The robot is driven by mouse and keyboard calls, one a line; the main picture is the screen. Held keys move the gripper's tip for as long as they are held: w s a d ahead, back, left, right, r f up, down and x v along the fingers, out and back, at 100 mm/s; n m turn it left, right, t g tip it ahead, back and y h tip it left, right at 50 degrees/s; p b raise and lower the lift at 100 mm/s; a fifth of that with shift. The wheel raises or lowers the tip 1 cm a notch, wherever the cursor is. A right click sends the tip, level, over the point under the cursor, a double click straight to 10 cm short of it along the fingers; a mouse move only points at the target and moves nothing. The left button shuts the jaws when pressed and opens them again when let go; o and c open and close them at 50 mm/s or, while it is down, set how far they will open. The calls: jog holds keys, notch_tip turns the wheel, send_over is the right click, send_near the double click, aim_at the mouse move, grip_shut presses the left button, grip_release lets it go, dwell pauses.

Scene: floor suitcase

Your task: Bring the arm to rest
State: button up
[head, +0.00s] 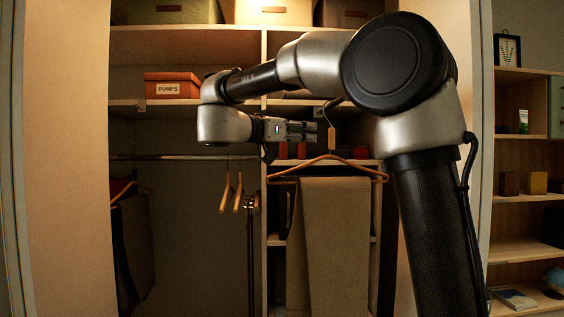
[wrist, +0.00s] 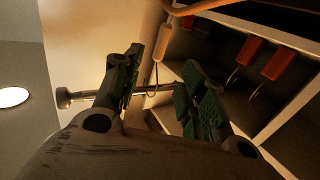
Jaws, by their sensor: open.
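My gripper (head: 300,131) is in front of the open wardrobe, level and pointing right. Its fingers are apart and hold nothing. A wooden hanger (head: 283,174) with beige trousers (head: 335,240) over it hangs just below and to the right of the fingertips. A small wooden piece (head: 331,139) is at the hanger's neck, close to the fingertips. In the wrist view, the green-padded fingers (wrist: 160,92) are spread, and a wooden piece (wrist: 162,46) shows beyond them. A metal rod with a round end (wrist: 66,97) passes behind the fingers. My arm partly hides the hanger's hook.
An orange box marked PUMPS (head: 170,85) stands on the left shelf. Empty hangers (head: 227,193) hang from a rail (head: 180,157) below it. A shelf unit (head: 520,197) stands at right. The wardrobe's left panel (head: 65,150) bounds the opening.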

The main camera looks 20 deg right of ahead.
jog(key=w+a+n+t+y, duration=0.6)
jog(key=w+a+t+y, duration=0.4)
jog(key=w+t, duration=0.35)
jog(key=s+a+f+n+g+y, duration=0.3)
jog(key=a+f+n+y, duration=0.55)
jog(key=y, duration=0.35)
jog(key=s+d+f+n+g+h, duration=0.1)
jog(key=s+d+f+g, duration=0.35)
jog(key=s+f, duration=0.5)
jog(key=s+d+f+n+g, duration=0.1)
jog(key=s+d+f+g, duration=0.35)
jog(key=s+f, duration=0.5)
jog(key=s+d+f+m+g+h, duration=0.1)
jog(key=s+d+h, duration=0.1)
jog(key=s+d, duration=0.5)
jog(key=s+d+f+m+g+h, duration=0.1)
jog(key=s+d+f+h, duration=0.1)
jog(key=s+d, duration=0.5)
jog(key=s, duration=0.5)
